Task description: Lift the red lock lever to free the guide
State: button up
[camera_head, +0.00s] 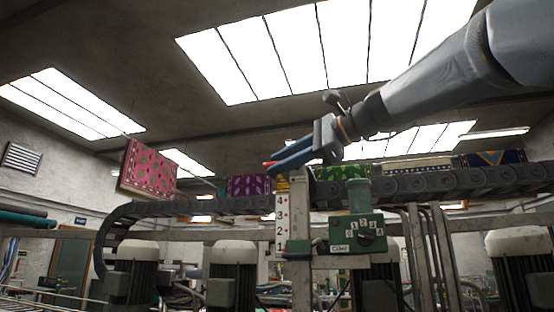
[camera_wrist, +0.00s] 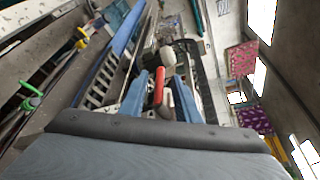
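The red lock lever (camera_wrist: 158,87) shows in the wrist view, between the two blue fingers of my gripper (camera_wrist: 162,76). Gaps show on both sides of it, nearer the left finger. In the head view, my gripper (camera_head: 280,162) is at the top of an upright post, its blue fingers pointing left and slightly down. A small red tip (camera_head: 268,165) shows at the fingertips; the rest of the lever is hidden there. Below is a white scale (camera_head: 282,222) numbered 1 to 4 on the post. I cannot tell which part is the guide.
A green box with a numbered dial (camera_head: 357,232) sits right of the post. A dark cable chain (camera_head: 430,184) runs along the beam behind. Several motors, such as one at left (camera_head: 135,268), stand below.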

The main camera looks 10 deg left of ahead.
jog(key=shift+x, duration=0.9)
grip_shut()
